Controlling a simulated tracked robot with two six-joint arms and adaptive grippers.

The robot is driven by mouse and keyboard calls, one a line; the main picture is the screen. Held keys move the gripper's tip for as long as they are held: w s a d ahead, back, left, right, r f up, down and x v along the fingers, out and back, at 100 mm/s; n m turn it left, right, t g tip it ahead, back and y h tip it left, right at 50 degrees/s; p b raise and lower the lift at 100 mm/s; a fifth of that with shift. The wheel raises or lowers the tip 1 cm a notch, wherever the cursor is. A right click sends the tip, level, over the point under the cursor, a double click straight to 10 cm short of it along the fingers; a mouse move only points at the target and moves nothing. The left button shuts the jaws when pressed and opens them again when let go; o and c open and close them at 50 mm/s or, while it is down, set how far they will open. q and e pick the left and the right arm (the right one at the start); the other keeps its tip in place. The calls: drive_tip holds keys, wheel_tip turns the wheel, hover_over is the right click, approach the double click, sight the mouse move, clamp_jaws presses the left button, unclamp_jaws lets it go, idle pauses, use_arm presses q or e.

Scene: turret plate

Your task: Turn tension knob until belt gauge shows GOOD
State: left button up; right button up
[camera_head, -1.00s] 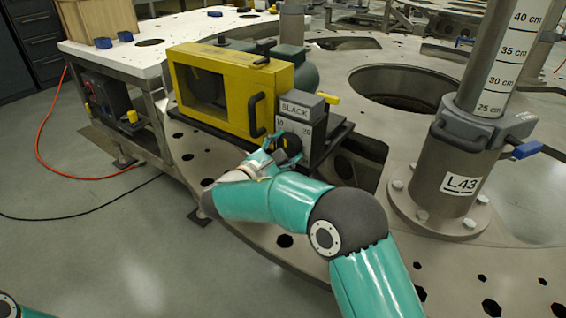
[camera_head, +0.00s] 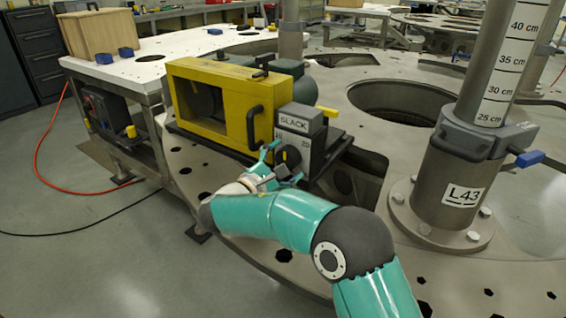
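The black tension knob (camera_head: 291,157) sits on the front of the grey gauge box, at the right end of the yellow belt housing (camera_head: 222,103). The belt gauge (camera_head: 293,123) above it reads SLACK. Small numbers show on the plate beside the knob. My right gripper (camera_head: 282,164) is at the knob, with its teal fingers spread, one towards the upper left and one below. I cannot tell whether the fingers touch the knob. My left gripper is out of view.
The housing stands on a grey turret plate (camera_head: 290,262) with holes. A post marked L43 (camera_head: 455,180) with a blue-handled clamp (camera_head: 529,158) rises at the right. A white table (camera_head: 150,68) with a wooden box (camera_head: 88,32) is at the back left.

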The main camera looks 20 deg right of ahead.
drive_tip(key=v, duration=1.1)
drive_tip(key=shift+s+a, duration=0.1)
drive_tip(key=shift+a, duration=0.15)
drive_tip(key=shift+s+a, duration=0.15)
drive_tip(key=shift+f, duration=0.1)
